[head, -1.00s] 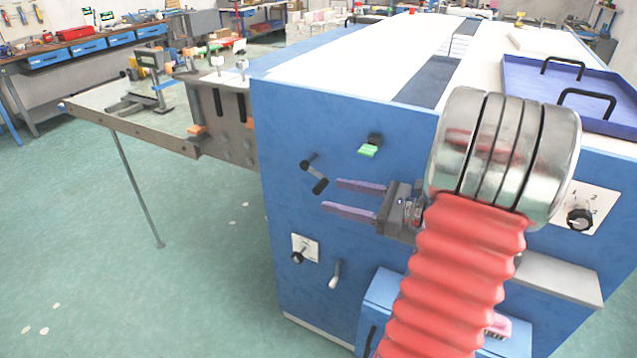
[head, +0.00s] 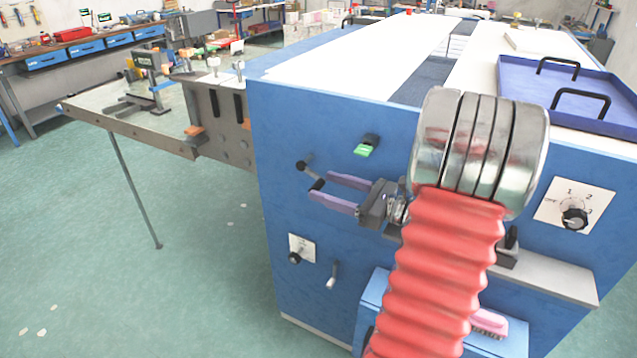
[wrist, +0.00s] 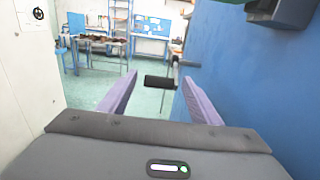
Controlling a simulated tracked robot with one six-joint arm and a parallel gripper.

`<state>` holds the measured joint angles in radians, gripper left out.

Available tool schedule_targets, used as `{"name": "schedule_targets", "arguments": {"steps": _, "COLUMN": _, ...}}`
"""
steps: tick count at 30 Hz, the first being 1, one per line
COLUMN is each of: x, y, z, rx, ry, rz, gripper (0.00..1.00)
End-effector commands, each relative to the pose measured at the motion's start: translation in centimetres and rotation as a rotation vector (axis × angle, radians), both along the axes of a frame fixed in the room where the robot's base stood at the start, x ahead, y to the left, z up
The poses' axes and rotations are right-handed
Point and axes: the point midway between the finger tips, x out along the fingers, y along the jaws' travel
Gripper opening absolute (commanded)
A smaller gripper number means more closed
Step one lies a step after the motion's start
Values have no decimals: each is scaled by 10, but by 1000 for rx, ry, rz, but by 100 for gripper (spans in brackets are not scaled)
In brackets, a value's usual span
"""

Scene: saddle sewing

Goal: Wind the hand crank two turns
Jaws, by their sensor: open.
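The hand crank (head: 303,166) is on the blue front panel of the machine, with a short arm and a black grip. Its grip (head: 317,184) shows between the tips of my gripper (head: 320,186) in the head view. My gripper is open, its two purple fingers reaching left along the panel. In the wrist view the black crank grip (wrist: 159,82) lies crosswise between the two fingertips, or just beyond them; I cannot tell which. The fingers do not close on it. The crank's arm (wrist: 176,72) runs up beside the blue panel.
A green switch (head: 366,146) sits above the gripper. A small knob plate (head: 302,248) and a silver lever (head: 333,276) are below the crank. A rotary dial (head: 574,216) is at right. A side table (head: 125,105) extends at left. Open floor lies left of the machine.

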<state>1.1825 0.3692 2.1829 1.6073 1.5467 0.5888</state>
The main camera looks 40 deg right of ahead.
Motion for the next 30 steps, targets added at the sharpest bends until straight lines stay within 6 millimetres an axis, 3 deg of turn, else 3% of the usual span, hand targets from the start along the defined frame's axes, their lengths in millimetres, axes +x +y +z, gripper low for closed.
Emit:
{"name": "schedule_targets", "arguments": {"steps": 9, "x": 33, "y": 11, "z": 0, "rx": 0, "ry": 1, "rz": 0, "gripper": 58}}
{"name": "schedule_targets", "arguments": {"steps": 20, "x": 36, "y": 12, "z": 0, "rx": 0, "ry": 0, "rz": -3, "gripper": 58}}
{"name": "schedule_targets", "arguments": {"steps": 30, "x": 36, "y": 12, "z": 0, "rx": 1, "ry": 0, "rz": -1, "gripper": 35}}
